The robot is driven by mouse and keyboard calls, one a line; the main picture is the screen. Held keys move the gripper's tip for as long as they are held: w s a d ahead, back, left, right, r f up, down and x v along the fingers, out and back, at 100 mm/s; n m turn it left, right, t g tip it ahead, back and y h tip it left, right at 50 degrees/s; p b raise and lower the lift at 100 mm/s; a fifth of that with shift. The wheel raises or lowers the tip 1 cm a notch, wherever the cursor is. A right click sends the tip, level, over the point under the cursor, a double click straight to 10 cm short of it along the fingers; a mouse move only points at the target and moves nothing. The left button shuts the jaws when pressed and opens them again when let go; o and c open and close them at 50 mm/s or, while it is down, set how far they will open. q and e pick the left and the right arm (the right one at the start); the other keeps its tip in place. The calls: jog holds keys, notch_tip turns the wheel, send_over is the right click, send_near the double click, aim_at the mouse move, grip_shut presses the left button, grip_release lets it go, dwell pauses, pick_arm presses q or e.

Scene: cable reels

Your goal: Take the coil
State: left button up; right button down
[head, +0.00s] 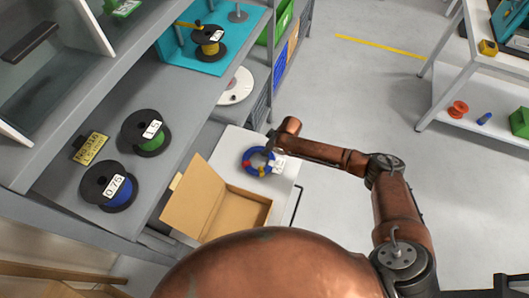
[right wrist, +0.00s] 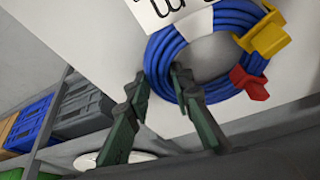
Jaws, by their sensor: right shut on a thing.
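The coil (head: 247,156) is a ring of blue cable with red and yellow ties and a white label. It lies over a white surface (head: 233,142) beside an open cardboard box, and also shows large in the right wrist view (right wrist: 157,62). My right gripper (right wrist: 161,84) is shut on the coil's near side, with one dark green finger inside the ring and the other outside. I cannot tell whether the coil touches the surface. My left gripper is not in view.
The open cardboard box (head: 233,207) stands just left of the coil. A grey shelf at left holds a green cable reel (head: 152,135) and a blue cable reel (head: 109,188). A white rack (head: 470,125) stands at right. The floor between is clear.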

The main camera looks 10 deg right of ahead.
jog(key=shift+w+r, duration=0.1)
jog(key=shift+r, duration=0.4)
notch_tip(320, 180, up, 2)
jog(key=shift+r+p, duration=0.1)
jog(key=shift+p, duration=0.35)
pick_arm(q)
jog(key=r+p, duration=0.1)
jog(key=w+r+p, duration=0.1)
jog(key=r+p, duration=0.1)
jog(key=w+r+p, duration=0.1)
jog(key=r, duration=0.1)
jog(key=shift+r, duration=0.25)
pick_arm(e)
jog(key=s+a+r, duration=0.5)
jog(key=s+r, duration=0.4)
jog(key=s, duration=0.4)
jog(key=shift+r, duration=0.3)
